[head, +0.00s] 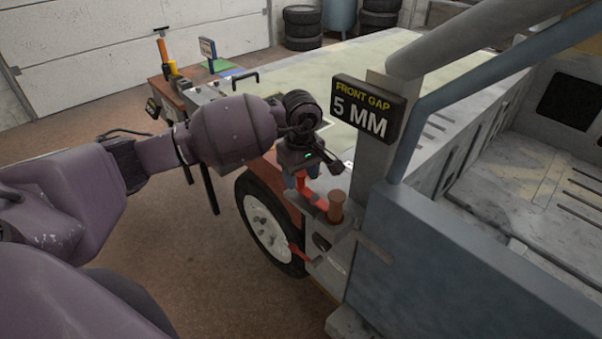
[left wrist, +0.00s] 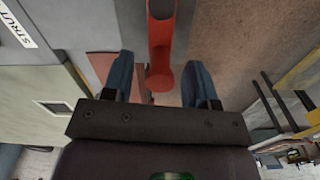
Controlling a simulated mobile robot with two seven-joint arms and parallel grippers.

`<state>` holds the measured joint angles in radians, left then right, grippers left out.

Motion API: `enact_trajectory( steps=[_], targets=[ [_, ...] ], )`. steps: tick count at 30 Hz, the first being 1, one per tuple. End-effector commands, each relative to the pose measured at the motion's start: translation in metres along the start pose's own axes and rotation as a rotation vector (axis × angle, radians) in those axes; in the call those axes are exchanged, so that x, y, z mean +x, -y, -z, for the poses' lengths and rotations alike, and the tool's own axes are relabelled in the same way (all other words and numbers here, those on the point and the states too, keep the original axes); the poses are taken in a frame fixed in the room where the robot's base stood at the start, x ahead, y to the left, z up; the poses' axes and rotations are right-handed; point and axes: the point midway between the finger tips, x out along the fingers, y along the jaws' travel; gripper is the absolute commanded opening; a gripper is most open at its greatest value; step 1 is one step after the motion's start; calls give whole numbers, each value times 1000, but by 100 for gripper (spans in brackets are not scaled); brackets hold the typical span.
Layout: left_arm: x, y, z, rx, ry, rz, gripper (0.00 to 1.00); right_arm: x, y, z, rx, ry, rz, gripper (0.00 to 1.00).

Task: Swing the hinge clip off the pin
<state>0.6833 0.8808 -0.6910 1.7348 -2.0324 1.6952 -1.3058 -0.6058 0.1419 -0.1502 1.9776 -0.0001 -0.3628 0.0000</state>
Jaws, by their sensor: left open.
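A red piece, seemingly the hinge clip (head: 312,197), sits at the corner bracket below the sign in the head view. It runs toward a short copper-brown upright cylinder, seemingly the pin (head: 336,204). I cannot tell how the two join. My left gripper (head: 300,180) is just above and left of the red piece, pointing down. In the left wrist view its blue fingers (left wrist: 158,64) are apart, with the red clip (left wrist: 160,40) lying between them. Gaps show on both sides, so it does not look gripped. My right gripper is not in view.
A sign (head: 367,108) reading "FRONT GAP 5 MM" hangs on a post close to my left wrist. A blue-grey panel (head: 430,255) and tubes stand at right. A pale long bench top (head: 330,75) lies behind.

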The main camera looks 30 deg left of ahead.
Motion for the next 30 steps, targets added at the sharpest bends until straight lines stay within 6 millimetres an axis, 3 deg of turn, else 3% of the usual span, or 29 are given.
enact_trajectory(
  steps=[8,18,30],
  targets=[
    [2,0,0,1,0,0,53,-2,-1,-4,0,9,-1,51],
    [1,0,0,1,0,0,4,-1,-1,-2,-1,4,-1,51],
    [2,4,-1,-75,-2,-1,4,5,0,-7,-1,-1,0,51]
  ],
)
